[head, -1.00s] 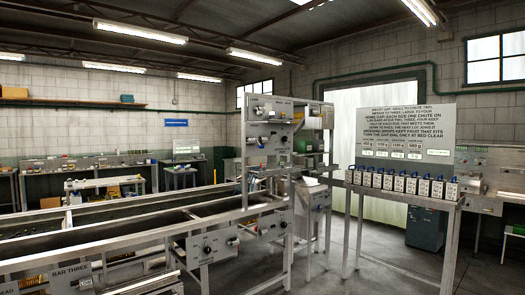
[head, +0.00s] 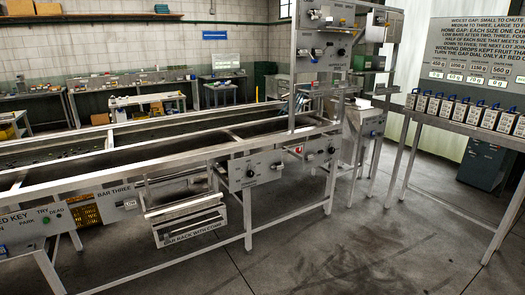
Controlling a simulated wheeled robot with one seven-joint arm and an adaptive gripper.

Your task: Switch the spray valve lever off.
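The long metal roller sizer (head: 150,178) runs from the left to the centre. A control panel (head: 255,169) with dark knobs hangs on its near side. A second panel (head: 320,151) with knobs and a small red mark sits to its right. An upper panel (head: 325,44) with knobs stands on the tall frame. I cannot tell which of these small fittings, if any, is the spray valve lever, nor its position. My gripper is not in view.
A slatted rack (head: 187,222) hangs low beside the "BAR THREE" plate (head: 118,194). A table (head: 445,124) with several small blue-handled boxes (head: 465,108) stands at the right below a sign board (head: 480,50). The concrete floor (head: 350,245) in front is clear.

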